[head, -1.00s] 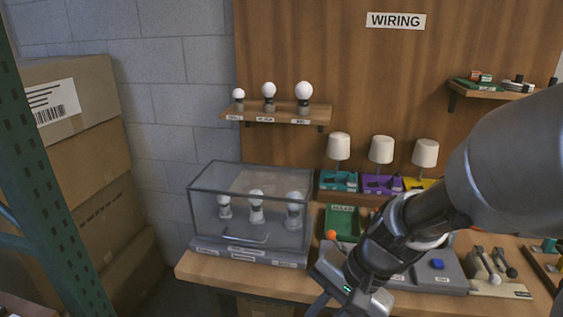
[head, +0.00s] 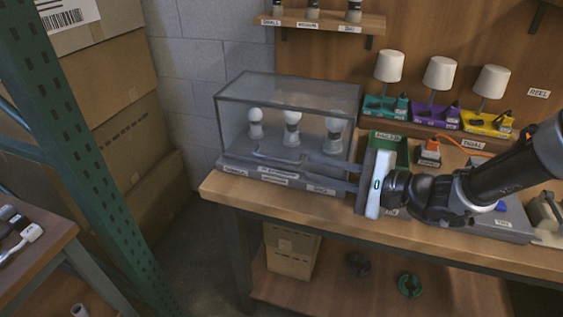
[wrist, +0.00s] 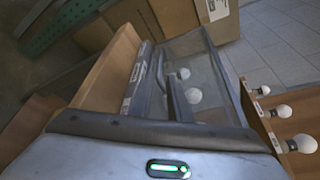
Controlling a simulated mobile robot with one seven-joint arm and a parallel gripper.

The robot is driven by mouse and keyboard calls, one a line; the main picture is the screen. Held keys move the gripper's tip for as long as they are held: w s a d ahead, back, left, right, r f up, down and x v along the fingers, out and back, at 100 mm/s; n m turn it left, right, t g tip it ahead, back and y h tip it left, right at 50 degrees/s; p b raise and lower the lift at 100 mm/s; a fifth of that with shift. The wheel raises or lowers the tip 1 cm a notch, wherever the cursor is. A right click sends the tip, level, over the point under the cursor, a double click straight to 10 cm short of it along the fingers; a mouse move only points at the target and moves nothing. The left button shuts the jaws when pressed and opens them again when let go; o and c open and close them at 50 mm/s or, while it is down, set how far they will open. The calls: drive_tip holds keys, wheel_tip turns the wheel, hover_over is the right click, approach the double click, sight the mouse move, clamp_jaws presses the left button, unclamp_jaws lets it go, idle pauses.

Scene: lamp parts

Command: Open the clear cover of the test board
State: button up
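The clear cover (head: 285,88) is a dark-framed box, shut over the grey test board (head: 268,177) at the left end of the workbench. Three white bulbs stand under it, and a bar handle (head: 278,158) runs low along its front. My gripper (head: 314,168) lies sideways at the front right of the cover, its long fingers pointing left along the front face. In the wrist view the two fingers (wrist: 164,65) look apart, with the cover (wrist: 212,65) just beyond and beside them. Whether the handle is between them, or touched, I cannot tell.
A green tray (head: 388,147) is close behind my gripper, with three small lamps (head: 438,73) at the back. A bulb shelf (head: 325,20) hangs above the cover. A green rack post (head: 75,140) and boxes (head: 135,150) stand at left. Floor is free before the bench.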

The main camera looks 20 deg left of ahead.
sight(286, 161)
drive_tip(key=b+x, duration=0.2)
drive_tip(key=x, duration=0.9)
drive_tip(key=shift+w+a+f, duration=0.1)
clamp_jaws()
